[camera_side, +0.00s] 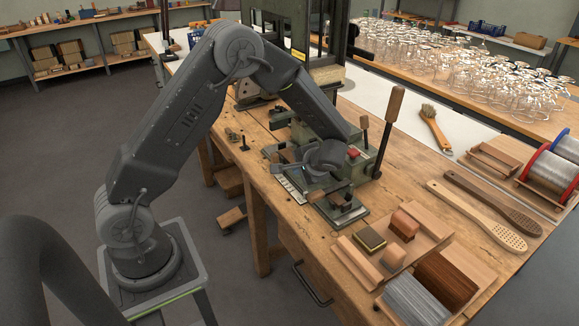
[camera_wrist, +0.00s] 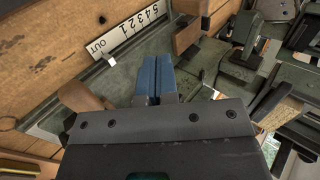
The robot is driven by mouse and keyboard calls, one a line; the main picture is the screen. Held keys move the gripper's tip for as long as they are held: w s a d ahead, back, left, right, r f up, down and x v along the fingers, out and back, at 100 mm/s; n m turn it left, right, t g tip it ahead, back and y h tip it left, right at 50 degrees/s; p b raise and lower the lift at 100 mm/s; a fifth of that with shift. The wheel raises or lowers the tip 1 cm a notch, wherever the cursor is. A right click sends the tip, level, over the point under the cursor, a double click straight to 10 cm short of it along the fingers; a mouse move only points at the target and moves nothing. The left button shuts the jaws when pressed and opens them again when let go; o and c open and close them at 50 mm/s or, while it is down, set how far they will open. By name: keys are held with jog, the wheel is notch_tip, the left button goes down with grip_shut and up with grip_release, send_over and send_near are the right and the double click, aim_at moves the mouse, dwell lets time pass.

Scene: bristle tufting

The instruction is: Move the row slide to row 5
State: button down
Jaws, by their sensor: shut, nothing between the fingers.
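The white row scale (camera_wrist: 127,31), marked OUT and with row numbers, lies at the upper left of the wrist view; it also shows in the side view (camera_side: 290,188). A small white pointer (camera_wrist: 111,61) stands beside the OUT end of the scale. The slide's grey-green bed (camera_wrist: 125,70) runs along the scale. My gripper (camera_wrist: 157,78) has its blue fingers together and empty, low over the bed, right of the pointer. A rounded wooden piece (camera_wrist: 82,97) is left of the fingers, partly hidden by my gripper. I cannot tell whether the fingers touch anything.
A wooden block (camera_wrist: 187,36) and machine parts (camera_wrist: 245,60) crowd the right of the wrist view. In the side view, a tall wooden-handled lever (camera_side: 390,115) stands right of my gripper. A wooden tray (camera_side: 432,235) with blocks is at the front right of the bench.

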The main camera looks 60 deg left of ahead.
jog(key=x, duration=0.8)
jog(key=a, duration=0.3)
jog(key=shift+a+f, duration=0.3)
jog(key=shift+f, duration=0.05)
jog(key=shift+a, duration=0.6)
jog(key=a, duration=1.3)
jog(key=shift+s, duration=0.1)
jog(key=shift+d, duration=0.1)
